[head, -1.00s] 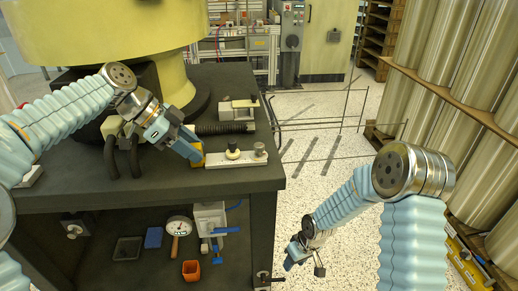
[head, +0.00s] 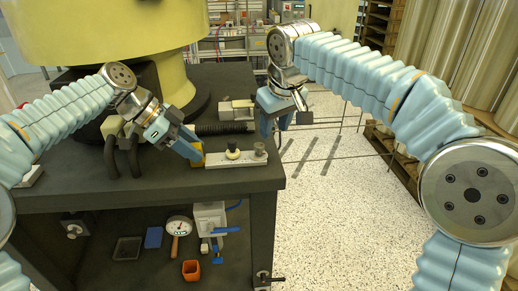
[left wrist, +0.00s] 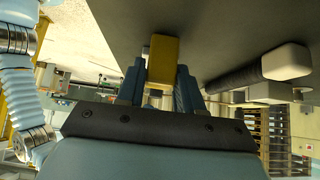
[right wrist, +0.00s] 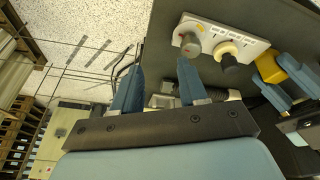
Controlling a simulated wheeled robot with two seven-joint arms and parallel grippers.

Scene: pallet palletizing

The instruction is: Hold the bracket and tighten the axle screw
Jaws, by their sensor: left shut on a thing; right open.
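The bracket is a pale flat plate (head: 222,167) near the table's front right edge, with a yellow block (head: 197,147) at its left end. On the plate are a cream and black knob (head: 233,152) and a grey round screw head (head: 260,149) at its right end. My left gripper (head: 197,158) is shut on the yellow block, which also shows between its fingers in the left wrist view (left wrist: 162,55). My right gripper (head: 273,122) is open and empty beyond the plate's right end. In the right wrist view the screw head (right wrist: 189,42) lies just past one finger, apart from it.
A dark spring-like cylinder (head: 222,128) and a grey block fixture (head: 238,110) lie behind the plate. A large yellow drum (head: 100,35) stands at the back left. The floor right of the table is open.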

